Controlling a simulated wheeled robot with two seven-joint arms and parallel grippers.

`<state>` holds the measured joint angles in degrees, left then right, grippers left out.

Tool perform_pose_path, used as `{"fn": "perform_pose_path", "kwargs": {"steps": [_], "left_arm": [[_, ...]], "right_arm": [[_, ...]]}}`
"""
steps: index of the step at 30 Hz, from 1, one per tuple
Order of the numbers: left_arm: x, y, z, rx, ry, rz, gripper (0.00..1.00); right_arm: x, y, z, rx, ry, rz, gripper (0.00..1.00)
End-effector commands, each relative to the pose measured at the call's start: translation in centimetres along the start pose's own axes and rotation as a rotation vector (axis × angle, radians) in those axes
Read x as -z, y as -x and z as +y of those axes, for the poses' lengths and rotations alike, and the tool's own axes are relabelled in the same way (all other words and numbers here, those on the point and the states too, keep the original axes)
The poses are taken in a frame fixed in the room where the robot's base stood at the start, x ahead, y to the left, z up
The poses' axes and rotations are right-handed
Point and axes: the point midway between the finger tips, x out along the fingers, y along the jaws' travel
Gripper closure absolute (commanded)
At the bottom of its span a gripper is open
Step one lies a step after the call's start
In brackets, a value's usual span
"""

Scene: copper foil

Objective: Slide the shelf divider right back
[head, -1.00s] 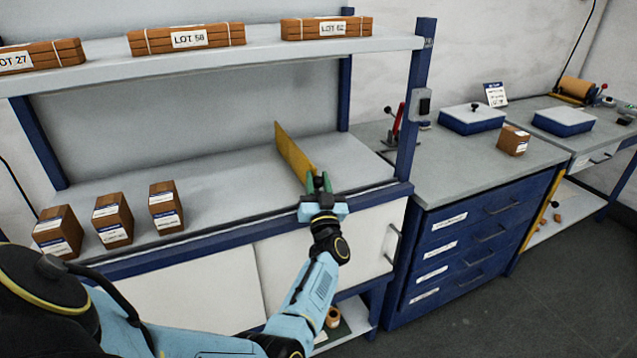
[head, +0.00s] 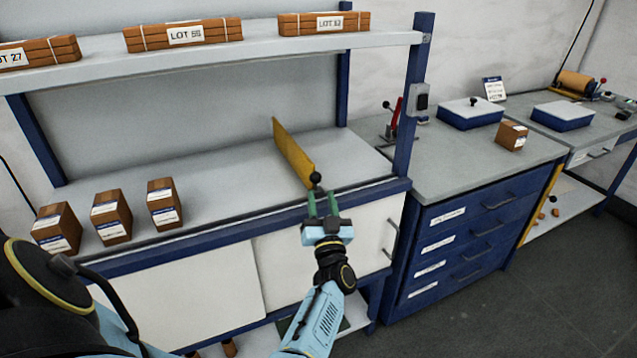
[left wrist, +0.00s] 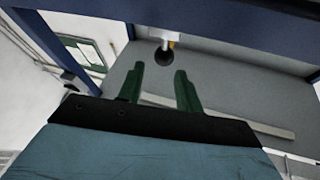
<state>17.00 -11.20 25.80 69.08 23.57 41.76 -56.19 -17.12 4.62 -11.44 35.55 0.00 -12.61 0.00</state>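The yellow shelf divider (head: 293,154) stands upright on the grey shelf surface, toward the right end. A dark round knob (head: 315,178) is on its front end; the knob also shows in the left wrist view (left wrist: 163,56). My left gripper (head: 322,200) is just in front of the knob, apart from it. Its green fingers (left wrist: 158,82) are open with nothing between them, and the knob lies beyond their tips. My right gripper is not in view.
Several brown boxes (head: 111,216) stand on the shelf to the left. A blue post (head: 415,95) rises at the shelf's right end. The shelf around the divider is clear.

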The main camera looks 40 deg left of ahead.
Motion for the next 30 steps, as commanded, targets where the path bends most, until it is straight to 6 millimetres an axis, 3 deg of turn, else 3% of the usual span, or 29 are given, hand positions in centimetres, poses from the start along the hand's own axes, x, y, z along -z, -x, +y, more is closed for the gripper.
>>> {"fn": "perform_pose_path", "kwargs": {"steps": [3, 10, 30], "left_arm": [[-0.1, 2.7, 0.0, 0.0, 0.002, -0.003, 0.65], [0.0, 5.6, -0.1, 0.002, 0.002, 0.0, 0.65], [-0.1, 6.2, 0.0, -0.003, 0.001, -0.001, 0.65]], "right_arm": [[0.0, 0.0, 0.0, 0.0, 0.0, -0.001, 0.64], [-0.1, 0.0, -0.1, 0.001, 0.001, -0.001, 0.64], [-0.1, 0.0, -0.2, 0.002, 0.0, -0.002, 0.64]]}}
